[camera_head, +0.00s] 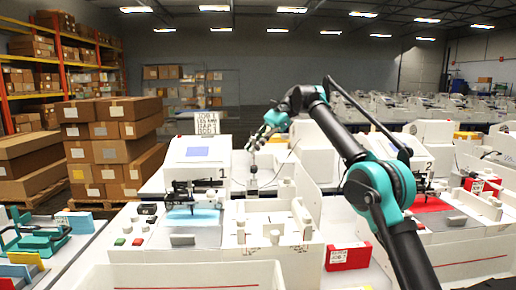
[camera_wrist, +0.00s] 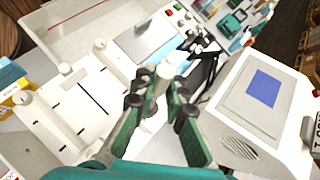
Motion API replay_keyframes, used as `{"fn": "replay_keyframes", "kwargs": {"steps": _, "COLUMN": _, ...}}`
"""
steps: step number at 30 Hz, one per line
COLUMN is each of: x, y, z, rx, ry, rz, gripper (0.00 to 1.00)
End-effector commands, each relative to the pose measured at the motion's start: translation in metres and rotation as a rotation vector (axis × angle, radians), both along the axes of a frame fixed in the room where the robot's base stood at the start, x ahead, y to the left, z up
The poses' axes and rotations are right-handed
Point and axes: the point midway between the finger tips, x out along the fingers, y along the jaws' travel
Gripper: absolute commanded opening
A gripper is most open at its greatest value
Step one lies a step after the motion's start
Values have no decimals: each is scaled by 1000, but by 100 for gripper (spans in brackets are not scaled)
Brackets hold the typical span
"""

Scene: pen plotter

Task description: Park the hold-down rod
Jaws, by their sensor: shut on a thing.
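My gripper (camera_head: 262,140) is raised behind the white tray of station 1, to the right of the plotter marked 1 (camera_head: 205,155). In the wrist view my gripper (camera_wrist: 160,108) has its green-padded fingers closed around a white cylindrical piece (camera_wrist: 165,71), which looks like the top of the hold-down rod. Its lower part is hidden by the fingers, so I cannot tell whether it touches anything below. The white tray (camera_head: 250,249) has several upright white posts and slots; it also shows in the wrist view (camera_wrist: 62,112).
Plotter 1 has a blue sheet (camera_head: 192,217) on its bed. A red box (camera_head: 348,257) stands right of the tray. Plotter 2 with a red sheet (camera_head: 432,204) is further right. Stacked cardboard boxes (camera_head: 110,145) stand at the left. The white housing (camera_wrist: 262,95) is close beside my gripper.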

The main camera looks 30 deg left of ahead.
Motion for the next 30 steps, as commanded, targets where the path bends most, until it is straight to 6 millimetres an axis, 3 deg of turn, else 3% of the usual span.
{"fn": "replay_keyframes", "kwargs": {"steps": 25, "x": 1, "y": 6, "z": 0, "rx": -32, "ry": 47, "rz": -3, "gripper": 0}}
{"fn": "replay_keyframes", "kwargs": {"steps": 26, "x": 1, "y": 6, "z": 0, "rx": -32, "ry": 47, "rz": -3, "gripper": 15}}
{"fn": "replay_keyframes", "kwargs": {"steps": 30, "x": 0, "y": 6, "z": 0, "rx": -31, "ry": 48, "rz": -2, "gripper": 33}}
